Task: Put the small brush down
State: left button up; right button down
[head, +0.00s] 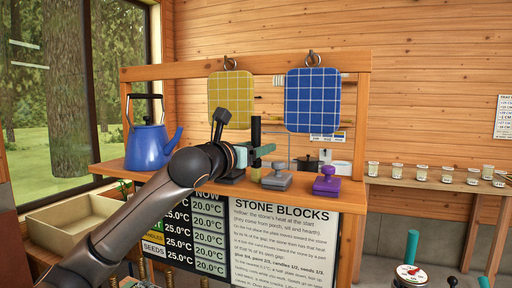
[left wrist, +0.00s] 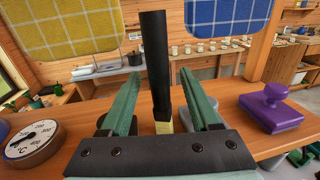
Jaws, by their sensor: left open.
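The small brush (head: 256,131) stands upright, with a long black handle above and a pale yellow lower end. In the left wrist view the brush (left wrist: 155,62) rises between the two green fingers of my left gripper (left wrist: 160,82). The fingers are open, with a gap visible on each side of the handle. In the head view my left gripper (head: 262,151) is at the wooden shelf (head: 335,198), and the brush's lower end appears at shelf level. Its exact contact with the shelf is partly hidden. My right gripper is not in view.
A blue kettle (head: 147,146) stands left on the shelf. A grey stone block (head: 277,181) and a purple one (head: 327,184) sit right of the brush. Yellow (head: 231,99) and blue (head: 312,100) checked cloths hang behind. A round dial (left wrist: 33,141) is close by.

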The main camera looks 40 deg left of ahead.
pick_arm(q)
grip_shut()
dwell(0.3)
dwell(0.4)
